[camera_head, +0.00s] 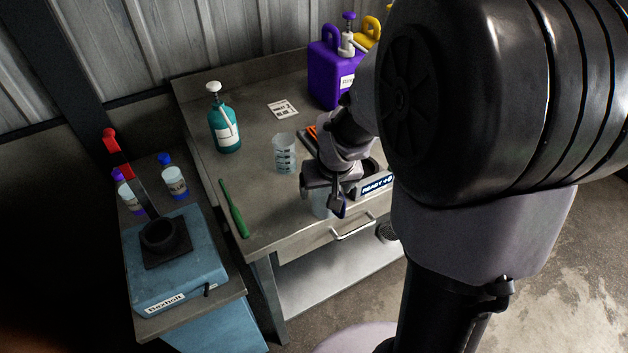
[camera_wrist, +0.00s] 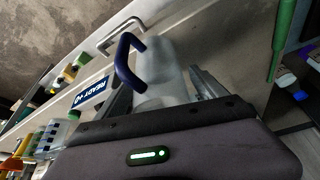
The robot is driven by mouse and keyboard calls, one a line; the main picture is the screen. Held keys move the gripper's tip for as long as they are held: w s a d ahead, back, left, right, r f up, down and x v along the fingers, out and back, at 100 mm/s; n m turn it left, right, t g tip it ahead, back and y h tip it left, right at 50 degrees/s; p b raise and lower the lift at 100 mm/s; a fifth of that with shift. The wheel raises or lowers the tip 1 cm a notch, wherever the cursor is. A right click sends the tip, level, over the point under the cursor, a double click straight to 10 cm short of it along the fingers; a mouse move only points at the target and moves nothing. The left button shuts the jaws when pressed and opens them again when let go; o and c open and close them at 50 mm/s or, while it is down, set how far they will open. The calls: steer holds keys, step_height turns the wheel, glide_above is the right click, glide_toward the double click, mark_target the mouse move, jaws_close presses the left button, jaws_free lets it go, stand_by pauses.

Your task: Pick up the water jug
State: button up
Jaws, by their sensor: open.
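The water jug is a clear vessel with a dark blue handle. In the wrist view the jug (camera_wrist: 165,75) stands between the two fingers of my gripper (camera_wrist: 163,88), its handle towards the left finger. In the head view the jug (camera_head: 320,206) is near the front edge of the workbench (camera_head: 262,200), mostly hidden under my gripper (camera_head: 326,190). My gripper is open around the jug. I cannot tell whether either finger touches it.
A clear graduated beaker (camera_head: 285,153) stands behind the jug, left of my arm. A green tool (camera_head: 233,208), a teal pump bottle (camera_head: 225,125) and a purple canister (camera_head: 332,75) are on the bench. A "READY" box (camera_head: 373,187) sits close right of the jug.

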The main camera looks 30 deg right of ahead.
steer(key=shift+s+r, duration=0.1)
steer(key=shift+r, duration=0.05)
steer(key=c, duration=0.3)
jaws_close()
steer(key=s+a+r+b, duration=0.1)
steer(key=s+r, duration=0.1)
steer(key=s, duration=0.5)
steer(key=s+a+r+b, duration=0.2)
steer(key=s+r, duration=0.1)
steer(key=s, duration=0.5)
steer(key=shift+s+a, duration=0.25)
steer(key=shift+a, duration=0.05)
